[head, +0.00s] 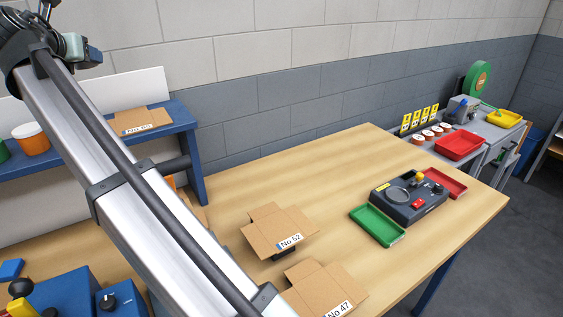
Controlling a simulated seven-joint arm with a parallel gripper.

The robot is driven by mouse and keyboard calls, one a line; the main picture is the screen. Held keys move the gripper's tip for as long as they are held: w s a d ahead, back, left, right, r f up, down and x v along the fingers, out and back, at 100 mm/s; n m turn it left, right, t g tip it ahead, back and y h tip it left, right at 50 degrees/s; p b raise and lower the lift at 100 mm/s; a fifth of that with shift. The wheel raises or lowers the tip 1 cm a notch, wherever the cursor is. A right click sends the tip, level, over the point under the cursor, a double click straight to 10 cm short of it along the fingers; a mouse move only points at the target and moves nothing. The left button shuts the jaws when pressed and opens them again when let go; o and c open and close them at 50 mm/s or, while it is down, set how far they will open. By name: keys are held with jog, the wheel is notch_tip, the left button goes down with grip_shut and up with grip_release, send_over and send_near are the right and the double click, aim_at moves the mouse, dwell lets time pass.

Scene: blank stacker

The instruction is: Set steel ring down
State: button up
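A round, silvery ring shape (397,194) shows on the top of a dark grey control unit (408,212) at the right of the table. I cannot tell whether it is a loose steel ring or a part of the unit. My arm's long silver link crosses the left of the view, from the upper left to the bottom. My gripper does not show, so whether it holds anything cannot be seen.
A green tray (377,225) and a red tray (445,183) flank the unit. A blue shelf (185,118) stands left.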

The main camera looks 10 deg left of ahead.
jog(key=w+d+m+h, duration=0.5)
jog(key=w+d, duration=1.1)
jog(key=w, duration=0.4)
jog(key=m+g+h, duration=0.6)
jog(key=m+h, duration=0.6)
send_over(384, 174)
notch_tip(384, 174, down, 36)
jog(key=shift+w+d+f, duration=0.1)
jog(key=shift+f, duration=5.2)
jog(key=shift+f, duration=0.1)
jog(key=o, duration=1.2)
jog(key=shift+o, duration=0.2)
